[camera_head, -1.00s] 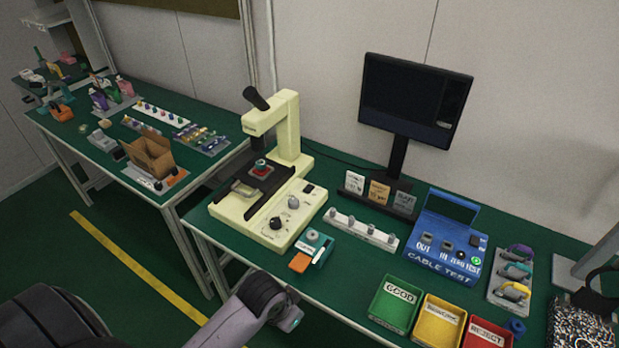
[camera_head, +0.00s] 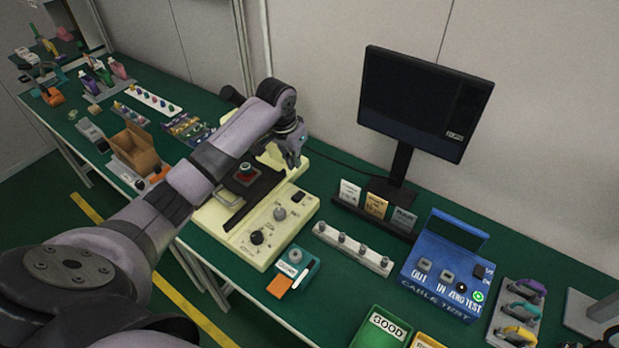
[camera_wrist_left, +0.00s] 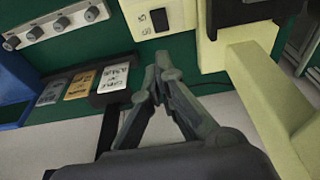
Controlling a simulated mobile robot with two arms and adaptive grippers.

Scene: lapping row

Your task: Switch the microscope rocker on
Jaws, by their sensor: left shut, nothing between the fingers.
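The cream microscope (camera_head: 278,238) stands on the green bench, its column and upper part largely hidden behind my left arm. Its black rocker (camera_head: 298,197) is on the base panel, behind the grey knob. The rocker also shows in the left wrist view (camera_wrist_left: 160,19), set in the cream panel at the top. My left gripper (camera_head: 296,163) is above the rear of the base, just beyond the rocker. In the left wrist view its fingers (camera_wrist_left: 160,66) are shut with nothing between them, apart from the rocker. My right gripper is in neither view.
A monitor (camera_head: 420,105) stands behind to the right. Card holders, a strip of knobs (camera_head: 352,247) and a blue cable tester (camera_head: 445,266) are right of the microscope. A teal box (camera_head: 297,265) sits in front of its base. A second bench is at left.

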